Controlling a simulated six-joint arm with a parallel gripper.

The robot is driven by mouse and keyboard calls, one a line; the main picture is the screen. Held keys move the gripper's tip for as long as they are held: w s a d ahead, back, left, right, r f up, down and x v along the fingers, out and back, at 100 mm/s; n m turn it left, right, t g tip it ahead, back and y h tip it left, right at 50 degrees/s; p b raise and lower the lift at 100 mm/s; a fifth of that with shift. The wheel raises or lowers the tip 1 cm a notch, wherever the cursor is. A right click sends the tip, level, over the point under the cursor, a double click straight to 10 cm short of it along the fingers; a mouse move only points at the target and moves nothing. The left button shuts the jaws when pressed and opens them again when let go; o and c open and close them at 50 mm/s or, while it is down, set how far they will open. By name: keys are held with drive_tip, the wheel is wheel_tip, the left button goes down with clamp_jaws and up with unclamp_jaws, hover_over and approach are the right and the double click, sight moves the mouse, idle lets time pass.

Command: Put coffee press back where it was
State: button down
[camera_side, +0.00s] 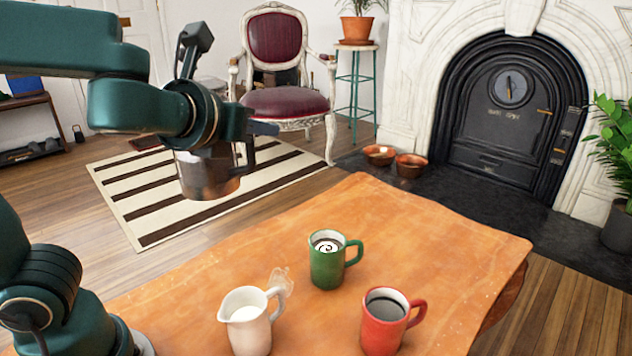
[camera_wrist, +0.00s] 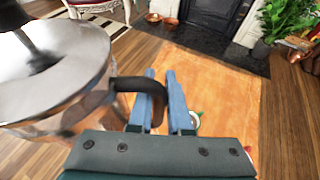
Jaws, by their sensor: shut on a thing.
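The coffee press (camera_side: 208,172) is a glass and metal pot with a steel lid, held in the air left of the wooden table's middle in the side view. It also shows large at the left of the wrist view (camera_wrist: 55,75), with its black handle (camera_wrist: 140,86) reaching to the fingers. My gripper (camera_wrist: 171,98) has blue fingers and is shut on that handle. In the side view the fingertips (camera_side: 262,128) show beside the press, partly hidden by my arm. The press looks roughly upright.
On the wooden table (camera_side: 400,225) stand a green mug (camera_side: 326,268) with a swirl on its dark drink, a red mug (camera_side: 381,330) with dark liquid and a white creamer (camera_side: 247,332). A clear object lies by the creamer. The table's back part is free.

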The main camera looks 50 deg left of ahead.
drive_tip(key=a+f+n+g+y, duration=0.4)
drive_tip(key=a+n+g, duration=0.2)
drive_tip(key=a, duration=0.3)
drive_tip(key=a+f+n+g+y, duration=0.45)
drive_tip(key=a+n+g, duration=0.2)
drive_tip(key=a, duration=0.35)
drive_tip(key=shift+w+d+f, duration=1.3)
drive_tip(key=shift+w+f, duration=0.25)
drive_tip(key=shift+f, duration=0.3)
drive_tip(key=shift+w+d+f, duration=1.35)
drive_tip(key=shift+w+f, duration=0.2)
drive_tip(key=shift+f, duration=0.3)
drive_tip(key=shift+w+d+f, duration=1.3)
drive_tip(key=shift+w+f, duration=0.25)
drive_tip(key=shift+f, duration=0.5)
drive_tip(key=c, duration=0.8)
unclamp_jaws()
drive_tip(key=shift+c, duration=0.2)
